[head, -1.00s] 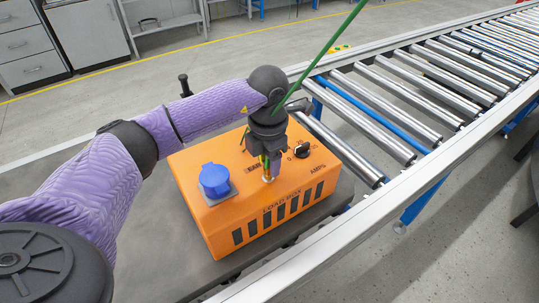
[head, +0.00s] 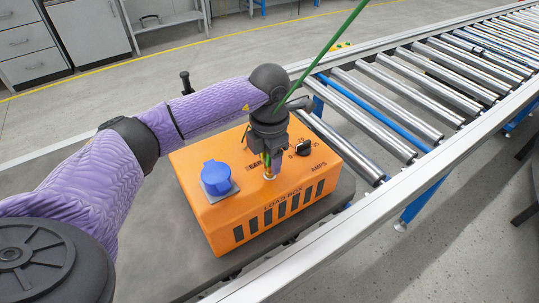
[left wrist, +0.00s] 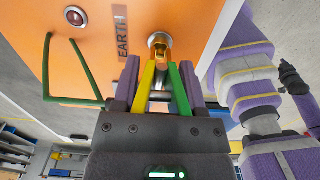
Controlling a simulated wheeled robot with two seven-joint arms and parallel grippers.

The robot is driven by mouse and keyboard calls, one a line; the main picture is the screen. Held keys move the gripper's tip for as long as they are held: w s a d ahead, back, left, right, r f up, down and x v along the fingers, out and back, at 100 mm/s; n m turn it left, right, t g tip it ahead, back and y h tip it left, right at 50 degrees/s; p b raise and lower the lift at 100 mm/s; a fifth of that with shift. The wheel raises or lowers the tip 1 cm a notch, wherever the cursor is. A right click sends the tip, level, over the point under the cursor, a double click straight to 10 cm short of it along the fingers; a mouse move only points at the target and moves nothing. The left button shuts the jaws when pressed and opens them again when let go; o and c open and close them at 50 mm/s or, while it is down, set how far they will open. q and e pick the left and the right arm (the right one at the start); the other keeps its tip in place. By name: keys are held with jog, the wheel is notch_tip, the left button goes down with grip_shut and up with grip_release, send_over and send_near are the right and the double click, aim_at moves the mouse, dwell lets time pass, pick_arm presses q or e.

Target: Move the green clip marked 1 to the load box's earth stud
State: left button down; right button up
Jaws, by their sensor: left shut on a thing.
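The orange load box (head: 225,215) sits on a dark surface, with a blue socket cover (head: 216,178) and a black knob (head: 303,148) on top. Its earth stud (head: 269,177) shows below my left gripper (head: 270,158). In the left wrist view the left gripper (left wrist: 158,88) is shut on the green-and-yellow clip (left wrist: 180,88). The clip's brass-coloured jaws are at the round metal earth stud (left wrist: 159,41), next to the EARTH label (left wrist: 121,32). I cannot tell whether they grip it. The clip's number is not visible. My right gripper is not in view.
A green cable (head: 325,52) rises from near my left gripper towards the upper right. A roller conveyor (head: 420,90) with a metal side rail runs beyond and right of the box. Grey cabinets (head: 90,38) stand at the back left, with open floor before them.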

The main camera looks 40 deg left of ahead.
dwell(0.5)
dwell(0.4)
pick_arm(q)
jog(key=shift+p, duration=0.3)
dwell(0.3)
jog(key=shift+f+b, duration=0.35)
jog(key=shift+f, duration=0.25)
